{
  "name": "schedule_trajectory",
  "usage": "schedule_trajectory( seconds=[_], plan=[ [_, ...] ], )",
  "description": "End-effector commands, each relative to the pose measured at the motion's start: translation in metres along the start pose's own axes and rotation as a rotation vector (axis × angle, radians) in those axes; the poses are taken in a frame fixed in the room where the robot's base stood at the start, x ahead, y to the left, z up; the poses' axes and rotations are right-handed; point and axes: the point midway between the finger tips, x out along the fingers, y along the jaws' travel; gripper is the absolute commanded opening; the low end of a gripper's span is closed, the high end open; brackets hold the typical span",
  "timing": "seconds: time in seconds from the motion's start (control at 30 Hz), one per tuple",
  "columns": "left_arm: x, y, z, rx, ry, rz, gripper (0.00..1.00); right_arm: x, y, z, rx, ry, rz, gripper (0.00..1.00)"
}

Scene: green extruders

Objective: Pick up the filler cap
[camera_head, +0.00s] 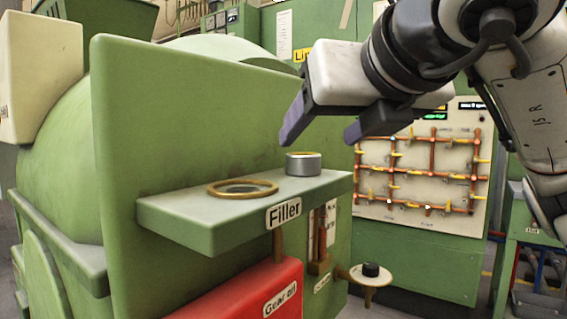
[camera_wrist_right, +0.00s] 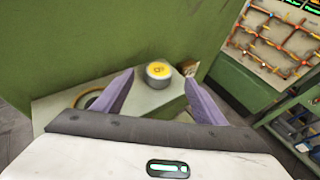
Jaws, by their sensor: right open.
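The filler cap (camera_head: 303,164) is a short grey metal cylinder standing on the right part of a green shelf (camera_head: 170,218) labelled "Filler". In the right wrist view its yellow top shows on the filler cap (camera_wrist_right: 158,73), between and beyond my fingertips. My right gripper (camera_head: 322,130) is open and empty, above the cap and apart from it; its fingers also show in the right wrist view (camera_wrist_right: 157,88). A brass-ringed filler opening (camera_head: 243,188) lies on the shelf left of the cap. My left gripper is not in view.
A tall green machine wall (camera_head: 180,120) rises behind the shelf. A red "Gear oil" container (camera_head: 250,290) is below it. A small round stand with a black knob (camera_head: 371,271) is at lower right. A panel of orange pipes (camera_head: 425,180) stands farther back.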

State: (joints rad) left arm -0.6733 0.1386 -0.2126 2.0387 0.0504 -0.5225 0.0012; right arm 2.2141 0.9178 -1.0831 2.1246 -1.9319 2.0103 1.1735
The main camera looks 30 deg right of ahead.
Motion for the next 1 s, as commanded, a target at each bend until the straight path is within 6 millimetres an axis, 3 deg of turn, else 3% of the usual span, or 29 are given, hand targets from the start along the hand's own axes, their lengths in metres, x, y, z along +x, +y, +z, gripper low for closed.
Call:
schedule_trajectory(
  seconds=[0.33, 0.53, 0.8, 1.0],
  plan=[
    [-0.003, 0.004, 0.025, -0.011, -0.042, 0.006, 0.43, 0.041, 0.001, -0.002, 0.000, 0.003, 0.002, 0.65],
    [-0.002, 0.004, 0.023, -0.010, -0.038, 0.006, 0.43, 0.052, 0.001, -0.001, 0.001, 0.002, 0.000, 0.65],
    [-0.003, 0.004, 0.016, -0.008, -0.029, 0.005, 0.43, 0.091, 0.003, -0.004, 0.002, 0.003, -0.002, 0.65],
    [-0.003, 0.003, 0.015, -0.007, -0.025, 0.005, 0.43, 0.099, 0.003, -0.004, 0.001, 0.000, 0.000, 0.65]
  ],
)
